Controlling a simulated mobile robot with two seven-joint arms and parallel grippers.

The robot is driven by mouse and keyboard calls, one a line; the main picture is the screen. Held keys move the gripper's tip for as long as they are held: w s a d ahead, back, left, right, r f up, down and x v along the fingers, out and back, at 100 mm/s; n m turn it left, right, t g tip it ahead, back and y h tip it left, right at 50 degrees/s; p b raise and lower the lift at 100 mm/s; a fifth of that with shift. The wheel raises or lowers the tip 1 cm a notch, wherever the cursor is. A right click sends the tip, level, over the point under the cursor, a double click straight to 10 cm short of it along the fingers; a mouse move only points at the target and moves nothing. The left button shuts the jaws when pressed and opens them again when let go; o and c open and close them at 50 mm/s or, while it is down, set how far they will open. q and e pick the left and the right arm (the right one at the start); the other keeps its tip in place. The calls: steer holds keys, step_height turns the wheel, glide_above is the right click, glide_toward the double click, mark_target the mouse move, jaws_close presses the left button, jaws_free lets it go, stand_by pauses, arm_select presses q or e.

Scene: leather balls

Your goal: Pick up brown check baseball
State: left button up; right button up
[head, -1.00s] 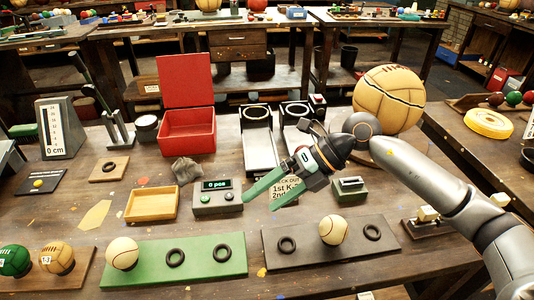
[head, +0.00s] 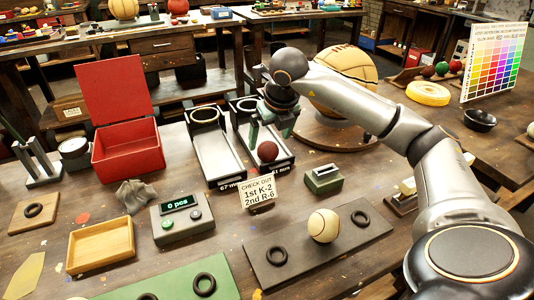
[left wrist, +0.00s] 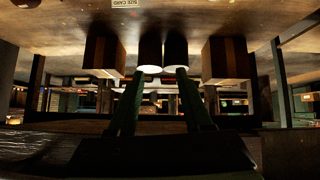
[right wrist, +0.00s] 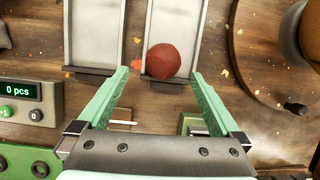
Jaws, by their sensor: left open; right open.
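A dark red-brown ball (head: 267,151) rests at the near end of the right one of two metal chutes. It also shows in the right wrist view (right wrist: 163,61); no check pattern can be made out. My right gripper (head: 271,132) is open, pointing down over that chute, just above and behind the ball in the head view. In the right wrist view its green fingers are spread, with the ball beyond and between the tips, apart from them. My left gripper (left wrist: 160,74) is open and empty in its wrist view, below a brown surface; the head view does not show it.
A cream baseball (head: 323,225) sits on a dark plank (head: 300,250) in front. A sign (head: 257,191) stands before the chutes. A large tan ball (head: 345,68) is behind my right arm. A red box (head: 128,150) and counter (head: 181,216) lie left.

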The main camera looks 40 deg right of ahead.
mark_target(269, 145)
steer(key=shift+d+b+x, duration=0.2)
steer(key=shift+b+x, duration=0.2)
steer(key=shift+x, duration=2.4)
steer(key=shift+c, duration=0.2)
steer(key=shift+r, duration=0.1)
steer(key=c, duration=1.5)
steer(key=shift+r, duration=0.45)
step_height(269, 145, up, 2)
steer(key=shift+r+p, duration=0.15)
steer(key=shift+p, duration=0.25)
steer(key=s+a+r, duration=0.1)
steer(key=s+r, duration=0.2)
steer(key=s, duration=0.1)
steer(key=s+a+r, duration=0.2)
steer(key=s+r, duration=0.1)
steer(key=s, duration=0.2)
steer(key=s+a+r, duration=0.1)
steer(key=s+r, duration=0.2)
steer(key=s, duration=0.1)
steer(key=shift+s+a+r, duration=0.2)
steer(key=shift+r, duration=0.2)
